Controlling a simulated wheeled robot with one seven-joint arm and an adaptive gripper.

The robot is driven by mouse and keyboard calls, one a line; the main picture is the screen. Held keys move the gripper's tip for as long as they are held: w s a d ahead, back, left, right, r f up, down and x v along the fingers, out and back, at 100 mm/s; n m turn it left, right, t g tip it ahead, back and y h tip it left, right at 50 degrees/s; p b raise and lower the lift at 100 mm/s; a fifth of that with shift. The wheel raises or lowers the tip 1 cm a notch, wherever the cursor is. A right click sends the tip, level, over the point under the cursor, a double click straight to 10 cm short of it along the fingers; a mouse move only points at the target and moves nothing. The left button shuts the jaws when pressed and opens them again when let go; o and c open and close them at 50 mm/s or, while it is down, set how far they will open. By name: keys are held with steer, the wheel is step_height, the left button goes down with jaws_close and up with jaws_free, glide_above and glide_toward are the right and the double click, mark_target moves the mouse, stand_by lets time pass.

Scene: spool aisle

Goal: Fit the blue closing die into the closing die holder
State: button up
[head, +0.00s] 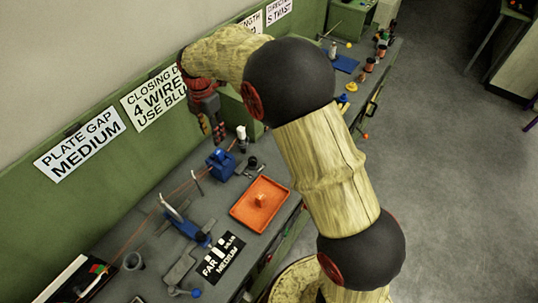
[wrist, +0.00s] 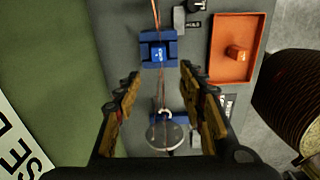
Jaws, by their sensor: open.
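The closing die holder (head: 220,162) is a dark blue block on the grey bench, with copper wires running to it. In the wrist view, the holder (wrist: 145,42) shows raised sides. A brighter blue block with a pale mark, which looks like the blue closing die (wrist: 158,54), sits between them. I cannot tell how deeply it is seated. My gripper (head: 213,128) hangs above the bench behind the holder, apart from it. In the wrist view, my gripper (wrist: 158,82) is open with nothing between its fingers.
An orange tray (head: 240,213) with a small orange block (head: 260,199) lies beside the holder. A round metal plate (wrist: 167,137) shows low in the wrist view. A white-topped bottle (head: 242,133) stands near my gripper. A green back wall (head: 95,185) bounds the bench.

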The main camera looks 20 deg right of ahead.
steer(key=s+d+r+m+t, duration=0.1)
steer(key=s+d+r+m, duration=0.3)
steer(key=s+r+m, duration=0.3)
steer(key=s+d+r+m+t, duration=0.2)
steer(key=s+d+r+m, duration=0.2)
steer(key=s+r, duration=0.35)
steer(key=s+d+r+m+t, duration=0.1)
steer(key=s+d+m, duration=0.1)
steer(key=s+m, duration=0.4)
steer(key=s+d+m+t, duration=0.1)
steer(key=s+d+m, duration=0.2)
steer(key=s+m, duration=0.4)
steer(key=s, duration=0.6)
steer(key=shift+d+r+m+t, duration=0.2)
steer(key=shift+r+m+t, duration=0.1)
steer(key=shift+r, duration=0.1)
steer(key=shift+s+f, duration=0.1)
step_height(320, 180, down, 6)
steer(key=b, duration=0.6)
